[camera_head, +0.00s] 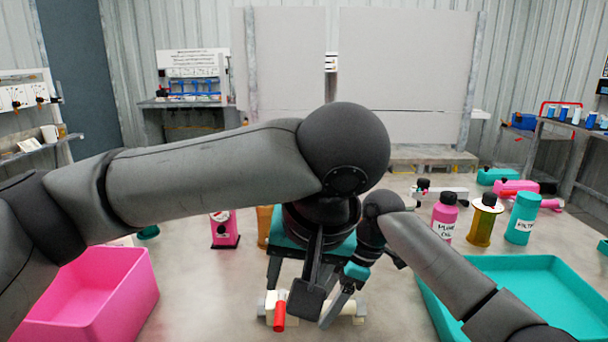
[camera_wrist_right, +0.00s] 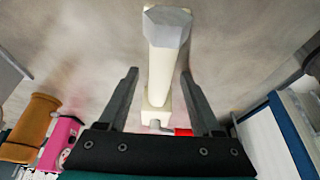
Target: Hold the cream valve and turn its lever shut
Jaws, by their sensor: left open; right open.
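The cream valve (camera_head: 358,311) lies on the table at the bottom middle of the head view, partly hidden by my grippers. Its red lever (camera_head: 280,315) points toward the front, near the valve's left end. My left gripper (camera_head: 292,284) is open, above and behind the lever; its arm hides part of it. My right gripper (camera_head: 325,310) is open at the valve's right part. In the right wrist view the cream valve (camera_wrist_right: 163,70) runs between the two open fingers, with gaps at both sides. A bit of the red lever (camera_wrist_right: 183,131) shows near the right finger.
A pink bin (camera_head: 90,290) stands at the left and a teal tray (camera_head: 530,265) at the right. My two arms are close together over the valve.

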